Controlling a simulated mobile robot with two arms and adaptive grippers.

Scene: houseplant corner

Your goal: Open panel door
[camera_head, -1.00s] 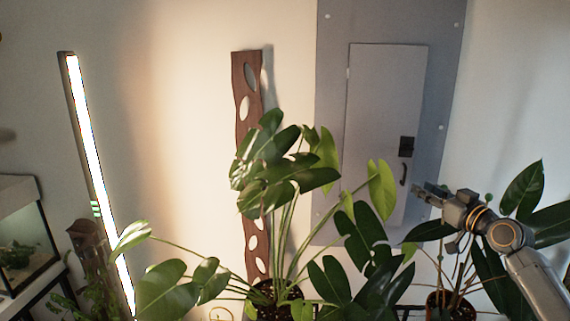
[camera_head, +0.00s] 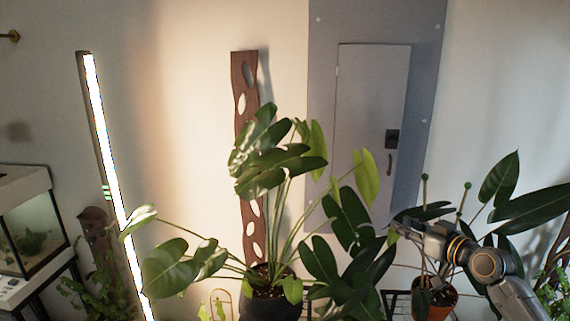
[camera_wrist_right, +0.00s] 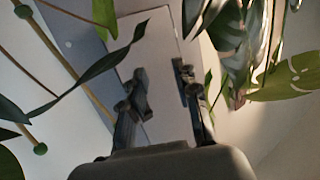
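The panel door (camera_head: 370,110) is a pale grey rectangle set in a blue-grey panel (camera_head: 425,70) on the back wall. It looks shut. A dark latch (camera_head: 392,139) and a dark curved handle (camera_head: 390,164) sit near its right edge. My right gripper (camera_head: 400,228) is below and right of the handle, apart from it, among leaves. In the right wrist view my right gripper (camera_wrist_right: 165,90) has its two fingers spread with nothing between them; the door (camera_wrist_right: 155,50) shows beyond. My left gripper is not in view.
A large potted plant (camera_head: 270,300) stands before the panel, its leaves overlapping the door's lower part. A second pot (camera_head: 435,300) is under my right arm. A lit tube lamp (camera_head: 115,180), a wooden board (camera_head: 245,130) and a glass tank (camera_head: 35,225) are to the left.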

